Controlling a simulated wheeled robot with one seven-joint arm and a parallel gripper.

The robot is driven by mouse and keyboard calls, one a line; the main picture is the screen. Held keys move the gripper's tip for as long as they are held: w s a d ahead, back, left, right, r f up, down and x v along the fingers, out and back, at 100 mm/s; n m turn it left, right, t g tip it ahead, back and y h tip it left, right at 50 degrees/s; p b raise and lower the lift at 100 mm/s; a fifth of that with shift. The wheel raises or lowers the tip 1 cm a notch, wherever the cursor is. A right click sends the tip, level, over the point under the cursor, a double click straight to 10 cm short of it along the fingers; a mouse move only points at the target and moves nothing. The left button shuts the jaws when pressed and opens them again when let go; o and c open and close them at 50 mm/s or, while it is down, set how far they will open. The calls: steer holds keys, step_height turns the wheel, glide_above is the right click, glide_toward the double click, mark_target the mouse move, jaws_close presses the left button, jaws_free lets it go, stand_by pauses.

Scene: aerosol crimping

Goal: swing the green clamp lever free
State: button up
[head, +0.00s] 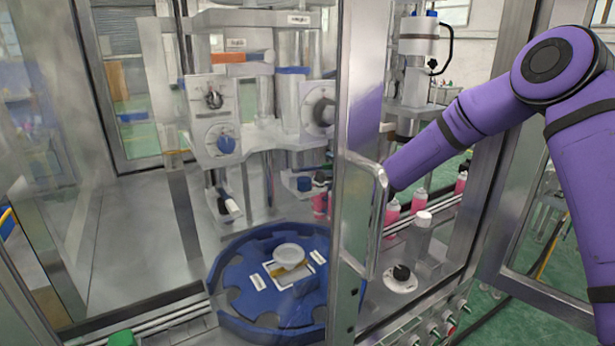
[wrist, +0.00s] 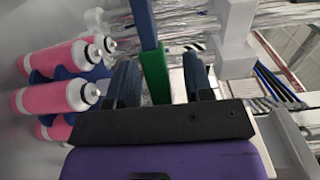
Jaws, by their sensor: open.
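The green clamp lever (wrist: 154,76) shows in the wrist view as a flat green bar with a blue part (wrist: 142,22) at its upper end. My gripper (wrist: 160,78) is open, with one dark finger on each side of the green bar. I see a gap on both sides, wider on the right; I cannot tell how deep the bar sits between the fingers. The lower end of the bar is hidden behind the black gripper body. In the head view my gripper is hidden behind the door frame, and I cannot make out the lever there.
Several pink cans (wrist: 52,95) stand close to the left finger in the wrist view. In the head view, the steel door frame with its handle (head: 377,225) stands in front of my forearm. A blue round turntable (head: 235,315) lies left of it.

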steer(key=v, duration=0.6)
steer(key=shift+s, duration=0.15)
steer(key=shift+d+r, duration=0.1)
steer(key=shift+d, duration=0.05)
steer(key=s+d+r+n+g+h, duration=0.3)
steer(key=s+d+r+n+h, duration=0.15)
steer(key=s+d+r, duration=0.45)
steer(key=s+d+r+n+g+h, duration=0.2)
steer(key=s+d+r+n+h, duration=0.4)
steer(key=s, duration=0.5)
steer(key=s+d+g, duration=0.2)
steer(key=s+d, duration=0.2)
steer(key=s, duration=0.9)
steer(key=s+d+g, duration=0.2)
steer(key=s+d, duration=0.3)
steer(key=s, duration=0.8)
steer(key=shift+s+f+n+g, duration=0.2)
steer(key=shift+s+n+g, duration=0.05)
steer(key=shift+n+g, duration=0.15)
